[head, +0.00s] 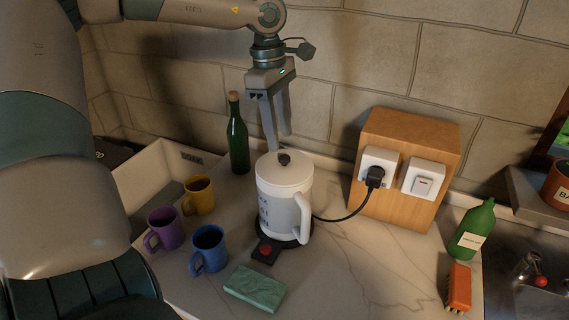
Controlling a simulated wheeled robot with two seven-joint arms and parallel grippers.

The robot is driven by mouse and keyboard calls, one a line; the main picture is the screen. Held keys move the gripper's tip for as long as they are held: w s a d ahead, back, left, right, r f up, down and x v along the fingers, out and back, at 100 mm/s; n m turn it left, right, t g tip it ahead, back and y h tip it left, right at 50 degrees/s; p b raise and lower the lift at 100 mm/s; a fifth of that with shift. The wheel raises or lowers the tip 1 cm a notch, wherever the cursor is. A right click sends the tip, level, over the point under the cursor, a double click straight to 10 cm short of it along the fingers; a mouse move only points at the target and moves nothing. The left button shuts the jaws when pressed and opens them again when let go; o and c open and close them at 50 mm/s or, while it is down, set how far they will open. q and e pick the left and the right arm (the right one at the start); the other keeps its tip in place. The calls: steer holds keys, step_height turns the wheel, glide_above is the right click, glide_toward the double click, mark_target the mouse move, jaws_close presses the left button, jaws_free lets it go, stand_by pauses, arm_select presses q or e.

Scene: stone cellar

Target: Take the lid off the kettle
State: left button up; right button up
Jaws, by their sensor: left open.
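The white kettle (276,213) stands upright on its dark base (290,244) on the marble counter, its handle on the right. Its white lid (284,175) sits on top with a small dark knob (284,159). My left gripper (278,142) points down just above and behind the knob in the picture, fingers apart, with nothing visible between them. Whether a finger touches the lid or knob I cannot tell. My right gripper is not in the view.
Yellow (198,195), purple (165,229) and blue (209,249) mugs stand left of the kettle. A dark green bottle (237,140) stands behind. A wooden socket block (413,140) is to the right, with a black cord (345,215) running to the kettle. A green sponge (255,288) lies in front.

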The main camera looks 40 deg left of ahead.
mark_target(284, 157)
arm_select(q)
steer(key=shift+f, duration=0.1)
steer(key=shift+s+d+f+p, duration=0.1)
steer(key=shift+d+f+p, duration=0.25)
steer(key=shift+f+p, duration=0.3)
steer(key=shift+d+f+p, duration=0.15)
steer(key=shift+f+p, duration=0.25)
steer(key=shift+f, duration=0.2)
steer(key=shift+d+f+p, duration=0.15)
steer(key=shift+f+p, duration=0.2)
steer(key=shift+f, duration=0.85)
steer(key=c, duration=1)
jaws_close()
